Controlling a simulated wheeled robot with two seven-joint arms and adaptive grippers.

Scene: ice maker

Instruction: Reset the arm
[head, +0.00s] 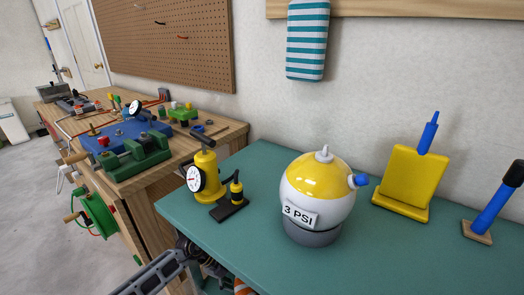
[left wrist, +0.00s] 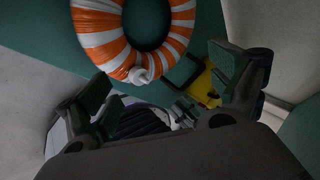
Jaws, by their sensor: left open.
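My left gripper (head: 192,250) is low in the head view, in front of the green table's near left edge, with its grey arm link coming from the bottom left. Only part of it shows there. In the left wrist view its two dark fingers with green pads (left wrist: 160,82) stand wide apart, with nothing held between them. An orange and white striped ring (left wrist: 133,58) shows beyond the fingers, apart from them. A small piece of the ring also shows at the bottom of the head view (head: 243,287). My right gripper is in neither view.
The green table (head: 385,260) bears a yellow pump with gauge (head: 205,172), a yellow and white sphere marked 3 PSI (head: 318,188), a yellow stand (head: 413,180) and a blue-handled tool (head: 492,208). A cluttered wooden workbench (head: 215,136) stands left. Floor is clear at far left.

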